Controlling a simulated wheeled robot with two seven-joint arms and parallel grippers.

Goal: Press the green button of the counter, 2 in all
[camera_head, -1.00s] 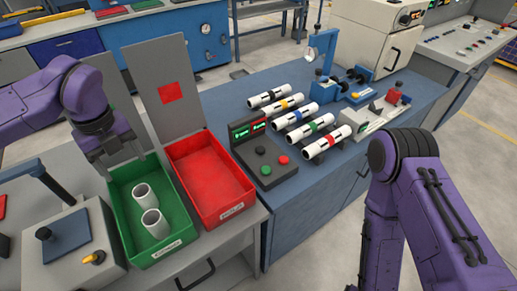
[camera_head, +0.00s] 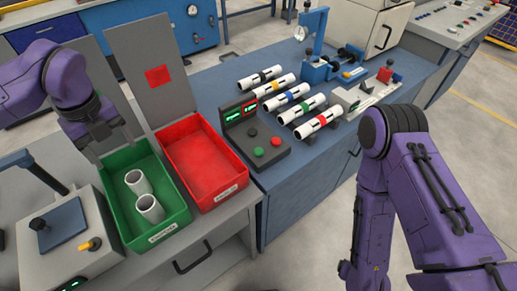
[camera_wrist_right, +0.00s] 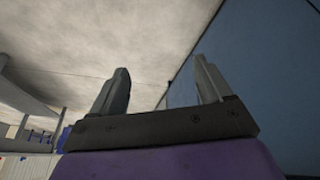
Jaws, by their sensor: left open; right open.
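The counter (camera_head: 268,158) is a dark box on the blue bench, with a lit display panel at its back. Its green button (camera_head: 259,152) sits at the front left of its top, beside a red button (camera_head: 275,141) and a black button (camera_head: 252,132). My left gripper (camera_head: 105,150) is over the back of the green bin, well left of the counter, pointing down and empty. In the right wrist view my right gripper (camera_wrist_right: 163,90) is open with nothing between its fingers. In the head view only my right arm shows, at the right, and its gripper is out of the picture.
The green bin (camera_head: 184,218) holds two white pipes (camera_head: 138,182). An empty red bin (camera_head: 238,160) stands between it and the counter. A grey box (camera_head: 92,240) stands at the left.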

